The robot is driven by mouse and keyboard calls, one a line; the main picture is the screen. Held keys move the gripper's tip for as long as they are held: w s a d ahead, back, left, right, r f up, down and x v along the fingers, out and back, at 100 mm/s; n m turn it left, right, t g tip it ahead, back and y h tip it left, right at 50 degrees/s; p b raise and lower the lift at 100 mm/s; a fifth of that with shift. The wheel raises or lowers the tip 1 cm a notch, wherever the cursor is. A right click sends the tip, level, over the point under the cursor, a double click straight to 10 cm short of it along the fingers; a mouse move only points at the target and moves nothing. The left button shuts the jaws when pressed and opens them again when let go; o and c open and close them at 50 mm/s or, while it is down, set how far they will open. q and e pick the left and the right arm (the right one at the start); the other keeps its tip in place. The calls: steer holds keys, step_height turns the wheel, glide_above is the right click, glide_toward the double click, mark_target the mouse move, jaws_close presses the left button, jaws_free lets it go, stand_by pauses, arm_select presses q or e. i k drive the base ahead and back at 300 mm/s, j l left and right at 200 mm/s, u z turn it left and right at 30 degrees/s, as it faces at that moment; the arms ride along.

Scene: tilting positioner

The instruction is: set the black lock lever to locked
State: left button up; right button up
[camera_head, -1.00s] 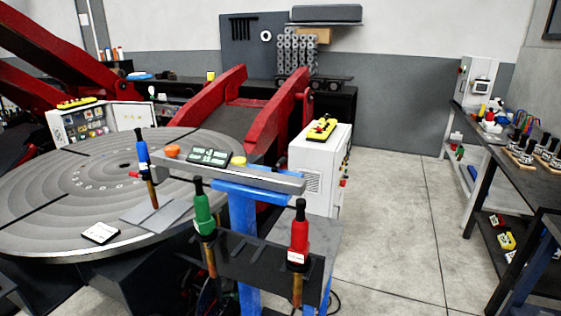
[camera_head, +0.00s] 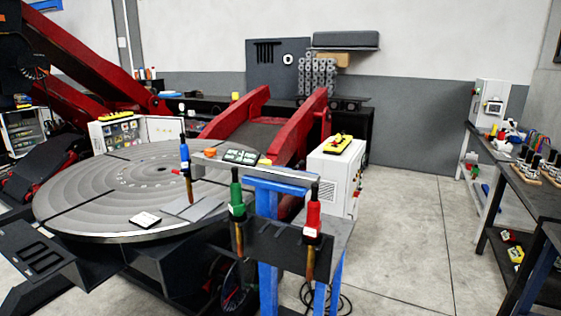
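The positioner has a large round grey grooved table (camera_head: 100,190), lying about level at the left. I cannot make out a black lock lever for certain in this view. Dark parts of the positioner's base (camera_head: 165,265) show under the table's front edge. Neither of my grippers is in view.
A blue stand (camera_head: 268,250) with a grey shelf holds blue, green (camera_head: 237,195) and red (camera_head: 312,220) torches in front of the table. A white cabinet (camera_head: 330,178) stands behind it. A workbench (camera_head: 535,195) is at the right. The floor (camera_head: 405,230) between is clear.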

mark_target(300, 164)
steer(key=u, duration=1.65)
steer(key=l+u, duration=0.3)
steer(key=u, duration=0.2)
steer(key=k+l+u, duration=0.1)
steer(key=l+u, duration=0.15)
steer(key=u, duration=0.25)
steer(key=k+l, duration=0.2)
steer(key=l, duration=0.2)
steer(key=k+l, duration=0.15)
steer(key=l, duration=0.25)
steer(key=k+l, duration=0.2)
steer(key=l, duration=0.15)
steer(key=k+l, duration=0.2)
steer(key=l, duration=0.2)
steer(key=k+l, duration=0.15)
steer(key=l, duration=0.25)
